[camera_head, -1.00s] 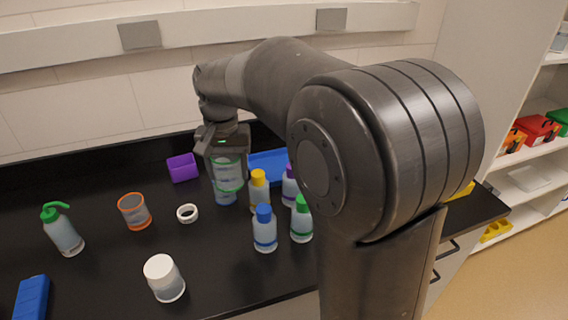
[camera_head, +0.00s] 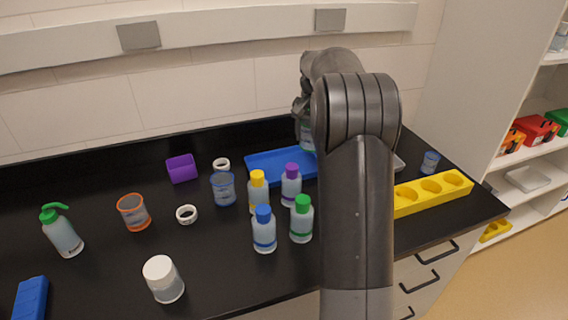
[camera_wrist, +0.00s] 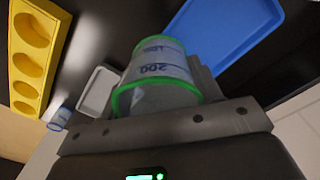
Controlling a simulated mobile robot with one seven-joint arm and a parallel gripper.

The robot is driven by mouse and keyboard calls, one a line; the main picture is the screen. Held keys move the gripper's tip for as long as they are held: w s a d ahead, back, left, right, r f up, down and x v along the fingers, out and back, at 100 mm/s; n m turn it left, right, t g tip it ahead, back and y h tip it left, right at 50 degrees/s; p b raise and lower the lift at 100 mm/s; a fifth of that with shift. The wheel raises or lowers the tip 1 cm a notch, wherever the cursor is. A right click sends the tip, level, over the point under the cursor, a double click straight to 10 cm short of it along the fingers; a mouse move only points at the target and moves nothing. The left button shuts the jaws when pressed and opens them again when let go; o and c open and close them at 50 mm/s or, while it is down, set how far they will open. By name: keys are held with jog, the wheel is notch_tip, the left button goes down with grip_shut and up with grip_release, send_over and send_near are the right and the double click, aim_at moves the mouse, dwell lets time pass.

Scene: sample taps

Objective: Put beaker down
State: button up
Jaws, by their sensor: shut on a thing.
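The beaker (camera_wrist: 160,75) is a clear cup with a green rim and blue markings reading 200. My gripper (camera_head: 304,112) is shut on it. In the head view the beaker (camera_head: 308,138) shows only partly, at the right end of the blue tray (camera_head: 262,168), with my arm covering the rest. In the wrist view the beaker lies between the blue tray (camera_wrist: 228,35) on the right and a pale grey tray (camera_wrist: 98,92) on the left. I cannot tell whether its base touches the bench.
A yellow rack (camera_head: 434,193) with round holes and a small blue-marked beaker (camera_head: 430,162) stand to the right. Several capped bottles, including a purple-capped one (camera_head: 291,186), stand in front of the blue tray. Another blue-rimmed beaker (camera_head: 224,190) and a purple box (camera_head: 181,168) are left.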

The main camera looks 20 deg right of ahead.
jog(key=f, duration=0.2)
jog(key=w+a+f, duration=0.1)
jog(key=shift+a, duration=0.1)
send_over(275, 172)
notch_tip(275, 172, down, 6)
jog(key=shift+s+f, duration=0.1)
jog(key=shift+f, duration=1.95)
jog(key=shift+f, duration=0.1)
jog(key=o, duration=0.9)
jog(key=shift+o, duration=0.2)
